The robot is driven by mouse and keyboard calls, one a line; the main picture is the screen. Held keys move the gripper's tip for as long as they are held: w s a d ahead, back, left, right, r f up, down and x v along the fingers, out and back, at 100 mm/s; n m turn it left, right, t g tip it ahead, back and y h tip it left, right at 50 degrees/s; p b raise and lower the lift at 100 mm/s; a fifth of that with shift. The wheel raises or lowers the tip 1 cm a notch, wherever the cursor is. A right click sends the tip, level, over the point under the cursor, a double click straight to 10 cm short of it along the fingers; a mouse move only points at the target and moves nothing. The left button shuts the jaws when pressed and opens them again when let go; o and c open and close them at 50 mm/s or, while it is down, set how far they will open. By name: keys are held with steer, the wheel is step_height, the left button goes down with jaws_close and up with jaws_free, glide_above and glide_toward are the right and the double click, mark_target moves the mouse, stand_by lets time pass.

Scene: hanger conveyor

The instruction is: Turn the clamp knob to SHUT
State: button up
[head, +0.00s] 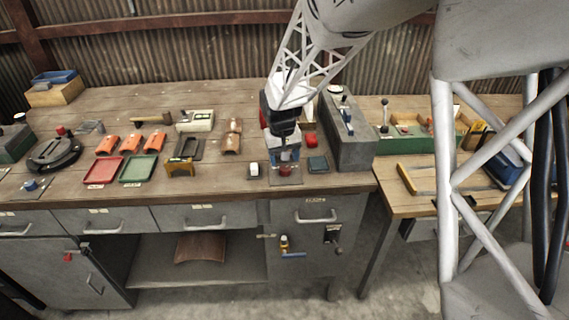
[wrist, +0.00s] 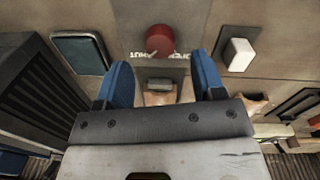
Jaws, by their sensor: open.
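The round red clamp knob (wrist: 160,39) sits on a grey plate (wrist: 143,72) with white lettering that appears upside down; OPEN is partly readable. In the head view the knob (head: 285,170) shows below my gripper, near the bench's front edge. I cannot tell which way the knob is turned. My gripper (wrist: 164,80) is open, its blue fingers apart, with nothing held between them. The knob lies beyond the fingertips in the wrist view. A small grey block (wrist: 161,84) on a tan piece shows between the fingers. My gripper (head: 285,155) hides the plate's rear in the head view.
A white block (head: 254,169) stands left of the plate. A dark teal pad (head: 317,163) and a red object (head: 310,140) lie right of it. A tall grey box (head: 346,140) rises farther right. Red and green trays (head: 138,170) are well to the left.

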mark_target(284, 169)
steer(key=shift+a+r, duration=0.1)
steer(key=shift+r, duration=1.8)
steer(key=shift+s+r, duration=0.25)
steer(key=s+d+r, duration=0.4)
steer(key=s, duration=0.7)
steer(key=s+d+r+m+t, duration=0.1)
steer(key=s+d+r, duration=0.3)
steer(key=s, duration=0.8)
steer(key=s+d+r+m+t, duration=0.1)
steer(key=s+d+r, duration=0.3)
steer(key=s, duration=0.8)
steer(key=shift+d, duration=0.45)
steer(key=shift+w+r, duration=0.1)
